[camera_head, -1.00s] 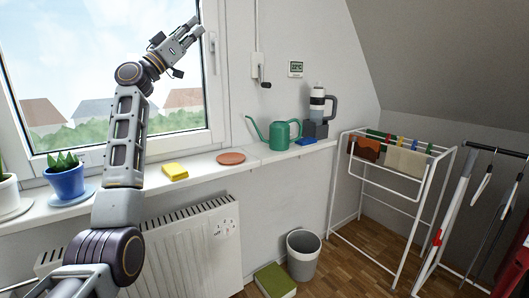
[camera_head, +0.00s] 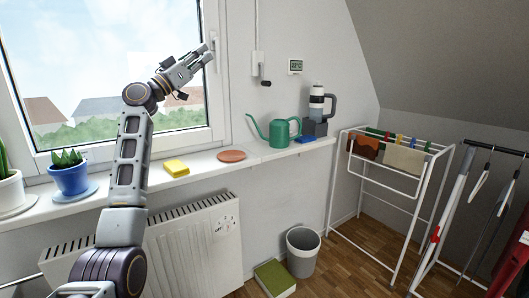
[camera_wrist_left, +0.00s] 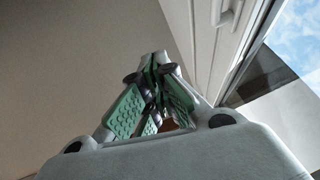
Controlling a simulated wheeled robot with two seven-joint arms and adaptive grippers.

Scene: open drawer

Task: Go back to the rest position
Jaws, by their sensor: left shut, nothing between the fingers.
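My left arm rises on the left of the head view, in front of the window. My left gripper (camera_head: 205,52) is shut and empty, its tips beside the window handle (camera_head: 213,57) in that view; I cannot tell whether they touch. In the left wrist view the green-padded fingers (camera_wrist_left: 155,95) are together with nothing between them. The window frame shows at the upper right there. My right gripper is not in view.
The sill (camera_head: 205,167) holds a blue plant pot (camera_head: 70,180), a yellow sponge (camera_head: 176,168), a terracotta saucer (camera_head: 232,155) and a green watering can (camera_head: 283,132). Below are a radiator (camera_head: 190,250) and a grey bin (camera_head: 302,255). A drying rack (camera_head: 418,205) stands right.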

